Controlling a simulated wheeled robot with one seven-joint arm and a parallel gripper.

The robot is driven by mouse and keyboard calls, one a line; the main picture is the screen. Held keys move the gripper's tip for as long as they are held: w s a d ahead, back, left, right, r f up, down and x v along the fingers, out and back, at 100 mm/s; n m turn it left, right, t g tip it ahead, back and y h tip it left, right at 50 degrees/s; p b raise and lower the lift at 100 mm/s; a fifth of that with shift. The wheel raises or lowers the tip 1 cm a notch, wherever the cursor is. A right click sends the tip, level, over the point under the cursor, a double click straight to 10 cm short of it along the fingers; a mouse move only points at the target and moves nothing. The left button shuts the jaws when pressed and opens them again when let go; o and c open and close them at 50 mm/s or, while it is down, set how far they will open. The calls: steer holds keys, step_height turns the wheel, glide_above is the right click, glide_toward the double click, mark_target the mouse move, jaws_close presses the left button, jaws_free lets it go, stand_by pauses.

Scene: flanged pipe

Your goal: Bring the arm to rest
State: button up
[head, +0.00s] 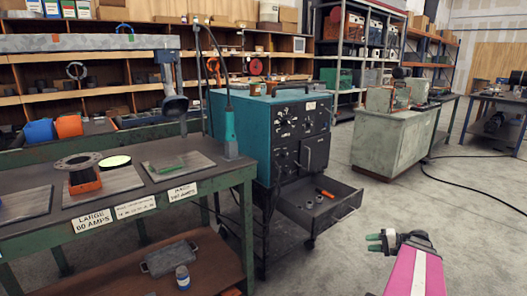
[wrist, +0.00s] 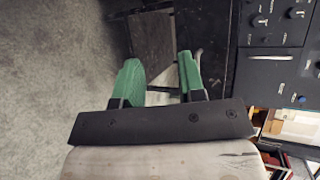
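My gripper (head: 374,242) is at the lower right of the head view, at the end of my pink arm link, over open floor. In the wrist view its two green fingers (wrist: 160,65) stand apart with nothing held between them. The flanged pipe (head: 78,161) is on the green workbench (head: 215,176) at the left, with its round grey flange on top and an orange part below. My gripper is far from it and touches nothing.
A teal and black machine (head: 290,118) stands beside the bench, its lower drawer (head: 330,212) pulled open with a few small parts inside. A grey-green cabinet (head: 385,145) stands further back. A black cable (head: 470,186) lies on the floor at right. Floor around my gripper is clear.

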steer(key=s+a+f+n+g+h, duration=0.1)
steer(key=a+h, duration=0.3)
steer(key=a, duration=0.4)
steer(key=s+a+f+n+g+h, duration=0.1)
steer(key=a+n+g+h, duration=0.1)
steer(key=a, duration=0.6)
steer(key=s+a+f+n+g+h, duration=0.1)
steer(key=a+n+g+h, duration=0.1)
steer(key=a+h, duration=0.4)
steer(key=shift+s+a+f+n+h, duration=0.25)
steer(key=shift+a+f+n+h, duration=0.25)
steer(key=shift+a, duration=1)
steer(key=shift+r, duration=0.15)
